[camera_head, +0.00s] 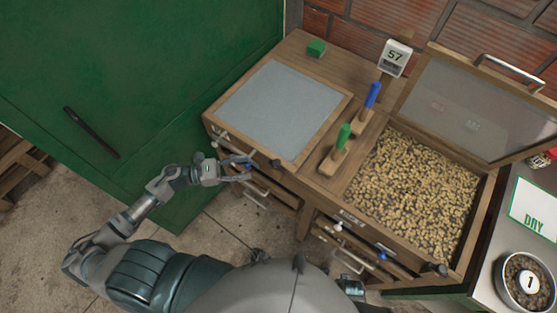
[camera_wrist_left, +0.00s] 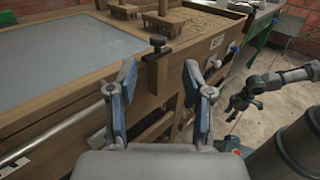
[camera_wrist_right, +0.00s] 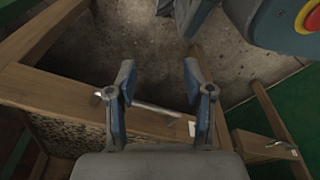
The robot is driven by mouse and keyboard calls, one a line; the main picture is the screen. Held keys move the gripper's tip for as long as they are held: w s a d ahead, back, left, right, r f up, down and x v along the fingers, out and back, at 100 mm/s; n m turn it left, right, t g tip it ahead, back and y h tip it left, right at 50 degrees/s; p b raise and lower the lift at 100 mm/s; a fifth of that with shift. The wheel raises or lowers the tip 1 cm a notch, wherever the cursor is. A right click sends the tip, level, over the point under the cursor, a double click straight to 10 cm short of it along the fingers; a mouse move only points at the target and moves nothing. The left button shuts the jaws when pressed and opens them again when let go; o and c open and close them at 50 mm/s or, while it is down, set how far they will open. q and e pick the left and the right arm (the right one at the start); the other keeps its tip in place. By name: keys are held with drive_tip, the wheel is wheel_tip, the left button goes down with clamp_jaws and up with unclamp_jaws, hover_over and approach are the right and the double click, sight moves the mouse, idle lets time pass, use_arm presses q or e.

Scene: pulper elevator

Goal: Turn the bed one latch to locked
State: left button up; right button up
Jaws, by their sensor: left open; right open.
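The left bed (camera_head: 330,120) has a closed, grey-topped lid. A dark latch knob (camera_head: 276,163) sits at its front right corner; the left wrist view shows it upright on a dark block (camera_wrist_left: 158,45). My left gripper (camera_head: 250,168) is open and empty, left of this knob at the bed's front edge. In the left wrist view its fingers (camera_wrist_left: 160,85) stand apart, with the knob beyond them. Another dark knob (camera_head: 440,270) is at the right bed's front corner. My right gripper (camera_wrist_right: 163,80) is open near a wooden frame and metal bar (camera_wrist_right: 150,106). I cannot read which bed is number one.
The right bed holds beans (camera_head: 415,190) under a raised lid (camera_head: 465,105). Drawers with handles (camera_head: 257,188) lie below. A green cabinet (camera_head: 150,80) stands left.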

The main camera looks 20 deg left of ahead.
sight(276, 162)
use_arm(q)
drive_tip(key=p+x, duration=0.1)
drive_tip(key=x, duration=0.9)
drive_tip(key=shift+w+d+p, duration=0.2)
drive_tip(key=shift+w+p, duration=0.1)
drive_tip(key=shift+w+d+f, duration=0.1)
drive_tip(key=shift+d, duration=0.3)
use_arm(e)
drive_tip(key=s+f, duration=0.3)
drive_tip(key=shift+f, duration=0.1)
use_arm(q)
drive_tip(key=shift+a, duration=0.15)
drive_tip(key=shift+a, duration=0.3)
drive_tip(key=c, duration=0.8)
clamp_jaws()
use_arm(e)
drive_tip(key=shift+a, duration=0.1)
